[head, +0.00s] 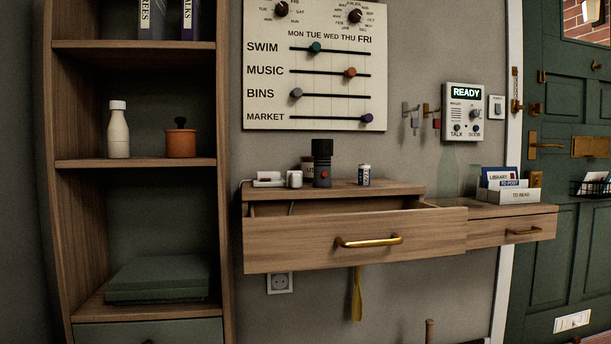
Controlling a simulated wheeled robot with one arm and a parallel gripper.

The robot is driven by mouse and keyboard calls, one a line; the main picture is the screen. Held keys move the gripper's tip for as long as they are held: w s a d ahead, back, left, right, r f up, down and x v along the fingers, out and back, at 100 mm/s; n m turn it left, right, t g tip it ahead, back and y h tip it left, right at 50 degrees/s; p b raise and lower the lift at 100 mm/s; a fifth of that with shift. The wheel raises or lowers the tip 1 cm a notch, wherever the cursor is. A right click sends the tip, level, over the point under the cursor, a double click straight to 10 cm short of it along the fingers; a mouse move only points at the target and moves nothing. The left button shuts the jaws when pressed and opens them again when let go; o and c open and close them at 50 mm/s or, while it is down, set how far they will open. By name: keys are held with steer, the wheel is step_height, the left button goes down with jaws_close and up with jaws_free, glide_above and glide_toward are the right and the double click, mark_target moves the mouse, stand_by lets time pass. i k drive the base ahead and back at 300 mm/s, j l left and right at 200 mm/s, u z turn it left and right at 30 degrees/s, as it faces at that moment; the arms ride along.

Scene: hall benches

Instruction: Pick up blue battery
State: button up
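A small upright cylinder with a blue and white wrapper, which looks like the blue battery (364,175), stands on the top of the wall-mounted wooden console (400,187). It is to the right of a dark grey torch-like cylinder (322,165) and apart from it. Nothing covers the battery in the head view. My gripper is not in view.
The left drawer (300,245) is pulled out below the battery; its inside is mostly hidden. A jar (307,170), a white block (294,179) and a charger-like item (268,179) stand left. A letter holder (513,193) is at right. A shelf unit (226,200) stands left.

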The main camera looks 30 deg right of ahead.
mark_target(364, 169)
steer(key=z, duration=1.1)
steer(key=i+l, duration=0.1)
steer(key=l, duration=0.2)
steer(key=i+l, duration=0.1)
steer(key=l, duration=0.25)
steer(key=i+l, duration=0.1)
steer(key=l, duration=0.2)
steer(key=k, duration=0.3)
steer(key=i+j, duration=0.2)
steer(key=j, duration=0.2)
steer(key=l, duration=0.2)
steer(key=i+l, duration=0.15)
steer(key=l+z, duration=0.05)
steer(key=l, duration=0.05)
